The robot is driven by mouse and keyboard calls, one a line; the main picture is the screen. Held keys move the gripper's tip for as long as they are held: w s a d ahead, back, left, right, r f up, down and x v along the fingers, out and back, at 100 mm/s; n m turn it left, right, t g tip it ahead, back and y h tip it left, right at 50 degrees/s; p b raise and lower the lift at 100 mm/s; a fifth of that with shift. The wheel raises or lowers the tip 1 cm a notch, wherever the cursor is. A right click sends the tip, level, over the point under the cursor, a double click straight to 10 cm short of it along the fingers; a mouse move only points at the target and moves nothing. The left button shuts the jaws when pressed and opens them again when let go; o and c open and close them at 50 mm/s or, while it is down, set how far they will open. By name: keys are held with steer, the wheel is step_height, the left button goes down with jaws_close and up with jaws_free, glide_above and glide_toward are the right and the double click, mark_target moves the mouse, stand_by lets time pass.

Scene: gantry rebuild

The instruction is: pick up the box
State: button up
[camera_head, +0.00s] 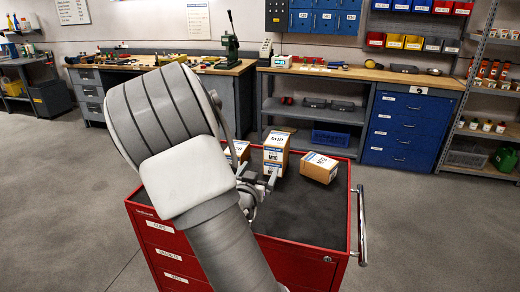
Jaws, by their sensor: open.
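Three white-and-brown cardboard boxes are on the dark top of a red tool cart (310,218). The middle box (275,157) stands upright and shows an M10 label. The right box (319,168) lies lower and is turned at an angle. The left box (238,149) is partly hidden behind my arm. My gripper (267,184) is small in view, open and empty, just in front of the middle box's lower part. I cannot tell whether it touches the box. My arm covers the left part of the cart.
The cart has a metal handle (362,225) on its right side. The cart top is clear at front right. Behind stand workbenches (365,72) with tools, a blue drawer cabinet (408,130) and a shelf rack (492,95) at right. Bare grey floor surrounds the cart.

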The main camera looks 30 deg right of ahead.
mark_target(273, 150)
steer(key=shift+h, duration=0.8)
steer(key=x, duration=1.2)
steer(key=shift+s+d+r, duration=0.15)
steer(key=shift+d, duration=0.3)
steer(key=shift+r+p+x, duration=0.15)
steer(key=shift+p+x, duration=0.05)
steer(key=shift+x, duration=1.15)
steer(key=shift+r+p+x, duration=0.15)
steer(key=shift+r+x, duration=0.05)
steer(key=shift+x, duration=1.2)
steer(key=shift+c, duration=0.3)
steer(key=c, duration=1.4)
jaws_close()
steer(key=shift+r, duration=0.1)
